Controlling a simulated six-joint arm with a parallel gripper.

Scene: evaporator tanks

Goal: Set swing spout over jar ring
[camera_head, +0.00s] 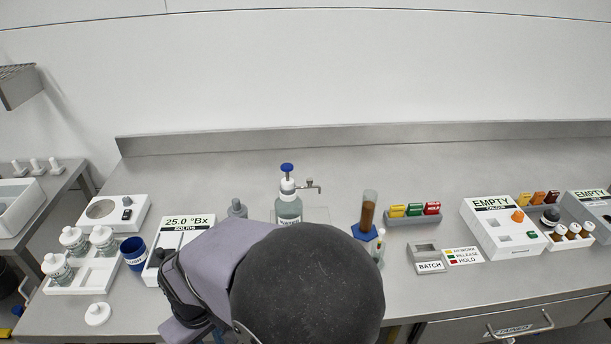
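A dispenser bottle (288,208) with a white neck and a blue top knob (287,168) stands upright near the middle of the bench. A thin metal swing spout (311,186) sticks out from its neck to the right, with a small tap on it. A pale flat plate (317,215) lies beside the bottle under the spout's side. I cannot make out a jar ring on it. My arm fills the front middle and hides the bottle's lower part and the bench before it. I cannot make out my gripper's fingers.
A 25.0 °Bx instrument (186,226), a blue cup (133,252) and a white rack (90,270) of capped jars stand left. A brown-filled cylinder (368,212) on a blue foot, a card holder (412,219) and a BATCH block (427,258) stand right. The back bench is clear.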

